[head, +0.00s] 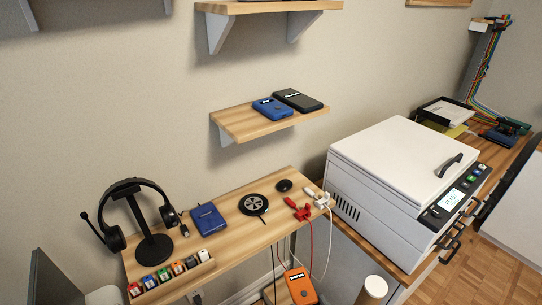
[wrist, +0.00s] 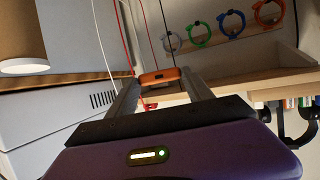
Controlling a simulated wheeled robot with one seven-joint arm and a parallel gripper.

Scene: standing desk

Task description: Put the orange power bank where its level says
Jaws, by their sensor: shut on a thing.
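The orange power bank (head: 301,287) shows at the bottom of the head view, below the desk's front edge, with a small dark display whose reading is too small to tell. In the wrist view the orange power bank (wrist: 160,76) sits between the two fingertips of my gripper (wrist: 160,84), which is shut on it. My fingers are not clear in the head view. A blue power bank (head: 272,108) and a black one (head: 298,100) lie on the middle wall shelf (head: 235,124). Another blue power bank (head: 208,219) lies on the desk (head: 228,252).
The desk holds a headphone stand (head: 153,246), a tray of small coloured items (head: 177,276), a round black charging pad (head: 254,204) and red connectors (head: 299,209). Cables hang from its edge near the power bank. A white machine (head: 395,165) stands right. Coloured rings (wrist: 231,22) hang in the wrist view.

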